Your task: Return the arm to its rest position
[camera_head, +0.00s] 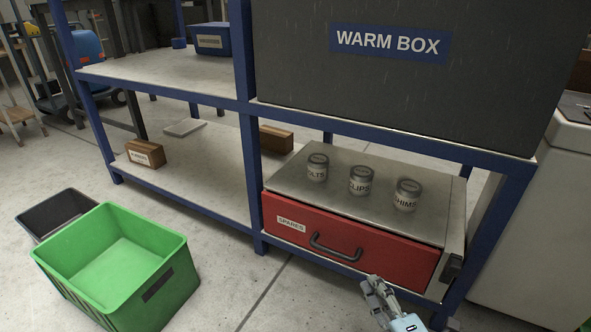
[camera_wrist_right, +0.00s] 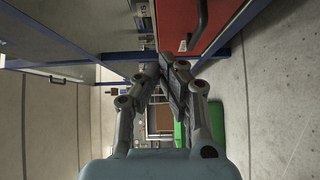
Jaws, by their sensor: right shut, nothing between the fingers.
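My right gripper (camera_head: 373,286) shows at the bottom of the head view, in front of the lower right corner of the red SPARES drawer (camera_head: 385,252). Its fingers are together and hold nothing. In the right wrist view the gripper (camera_wrist_right: 172,72) also has its fingertips together, with the red drawer (camera_wrist_right: 185,22) and its dark handle just beyond, apart from the fingers as far as I can tell. The drawer looks shut in its cabinet. My left gripper is in neither view.
A blue-framed shelf (camera_head: 249,165) carries the grey WARM BOX (camera_head: 400,90). Three labelled tins, including the middle one (camera_head: 360,180), stand on the drawer cabinet. An empty green crate (camera_head: 150,262) and a dark bin (camera_head: 45,214) stand on the floor at left. Floor between crate and drawer is clear.

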